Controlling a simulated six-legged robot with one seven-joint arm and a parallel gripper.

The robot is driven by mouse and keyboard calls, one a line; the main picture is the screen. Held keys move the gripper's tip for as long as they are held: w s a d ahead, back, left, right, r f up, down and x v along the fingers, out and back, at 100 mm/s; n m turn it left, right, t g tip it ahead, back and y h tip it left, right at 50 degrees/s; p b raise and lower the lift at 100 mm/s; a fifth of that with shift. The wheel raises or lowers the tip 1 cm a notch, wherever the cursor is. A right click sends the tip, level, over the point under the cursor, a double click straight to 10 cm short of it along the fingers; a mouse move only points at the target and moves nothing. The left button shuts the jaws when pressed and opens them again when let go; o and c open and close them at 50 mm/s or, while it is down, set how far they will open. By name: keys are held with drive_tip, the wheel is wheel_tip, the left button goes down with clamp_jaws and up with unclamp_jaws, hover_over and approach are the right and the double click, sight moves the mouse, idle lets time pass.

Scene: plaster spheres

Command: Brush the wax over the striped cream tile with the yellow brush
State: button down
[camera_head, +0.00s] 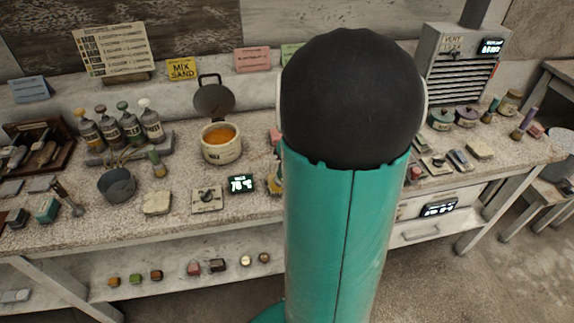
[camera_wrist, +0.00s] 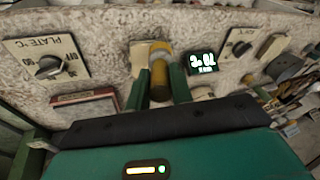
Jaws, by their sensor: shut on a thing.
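My gripper (camera_wrist: 160,78) is shut on the yellow brush (camera_wrist: 160,70), which stands between its two green fingers in the wrist view. The brush's far end is close to the speckled bench top; I cannot tell whether it touches. A cream block (camera_wrist: 138,57) is just left of the brush; I see no clear stripes on it. In the head view my arm hides most of the gripper. An open pot (camera_head: 222,156) holds orange liquid, perhaps the wax (camera_head: 220,135). I cannot pick out the striped cream tile for sure.
A lit temperature display (camera_head: 240,184) and a knob plate (camera_head: 206,200) stand left of my arm. A grey bowl (camera_head: 117,186), a pale slab (camera_head: 157,202) and several bottles crowd the left bench. A vent box (camera_head: 460,62) stands at the back right.

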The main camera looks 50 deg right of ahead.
drive_tip(key=shift+s+a, duration=0.25)
drive_tip(key=shift+s, duration=0.15)
drive_tip(key=shift+f, duration=0.1)
drive_tip(key=shift+w+d, duration=0.55)
drive_tip(key=shift+w, duration=0.25)
drive_tip(key=shift+w+d, duration=0.5)
drive_tip(key=shift+w, duration=0.3)
drive_tip(key=shift+s+a+r, duration=0.55)
drive_tip(key=shift+s+r, duration=0.25)
